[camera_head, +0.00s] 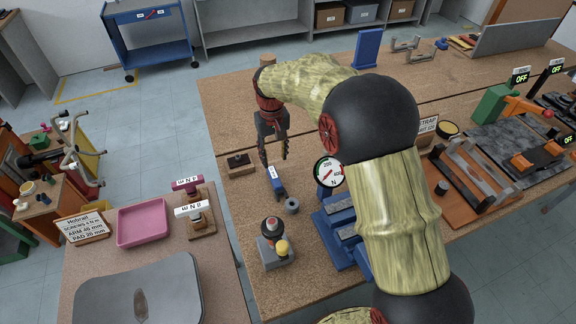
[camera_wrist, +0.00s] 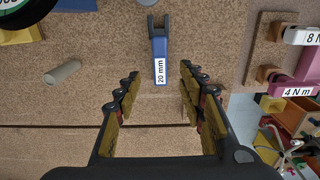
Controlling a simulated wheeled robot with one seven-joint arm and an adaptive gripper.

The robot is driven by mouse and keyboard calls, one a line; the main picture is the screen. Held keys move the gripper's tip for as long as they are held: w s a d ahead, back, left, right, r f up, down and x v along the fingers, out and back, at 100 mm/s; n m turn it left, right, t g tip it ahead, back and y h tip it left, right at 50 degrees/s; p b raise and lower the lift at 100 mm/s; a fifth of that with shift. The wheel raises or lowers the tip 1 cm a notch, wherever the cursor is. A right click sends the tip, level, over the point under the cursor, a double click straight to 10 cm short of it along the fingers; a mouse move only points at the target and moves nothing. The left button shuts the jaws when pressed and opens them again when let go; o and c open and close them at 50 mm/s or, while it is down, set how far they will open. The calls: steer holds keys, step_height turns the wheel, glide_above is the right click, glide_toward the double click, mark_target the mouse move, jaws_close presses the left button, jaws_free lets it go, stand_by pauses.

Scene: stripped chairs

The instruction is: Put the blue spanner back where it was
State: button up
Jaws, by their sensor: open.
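The blue spanner (camera_wrist: 160,58) lies flat on the brown workbench, with a white "20 mm" label on its handle and its open jaw toward the top of the wrist view. In the head view it is the small blue piece with a white label (camera_head: 276,182). My gripper (camera_head: 274,160) is open and empty, pointing down above the bench just behind the spanner. In the wrist view its two fingers (camera_wrist: 160,76) stand apart, with the labelled handle end between their tips in the picture. I cannot tell the exact height of the fingertips above it.
A grey ring (camera_head: 292,205) lies beside the spanner. A round gauge (camera_head: 329,171) and blue fixture (camera_head: 340,232) stand right.

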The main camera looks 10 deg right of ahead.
steer(key=s+d+r+m+t, duration=0.1)
steer(key=s+d+r, duration=0.3)
steer(key=s+r, duration=0.35)
steer(key=s+d+r+t, duration=0.2)
steer(key=s+d+r, duration=0.1)
steer(key=s+r, duration=0.4)
steer(key=s+d+r+t, duration=0.1)
steer(key=s+d, duration=0.2)
steer(key=s, duration=0.6)
steer(key=s+d+r+m+t, duration=0.1)
steer(key=s+d, duration=0.2)
steer(key=s, duration=0.7)
steer(key=shift+s+r+t, duration=0.25)
steer(key=shift+r+t, duration=0.05)
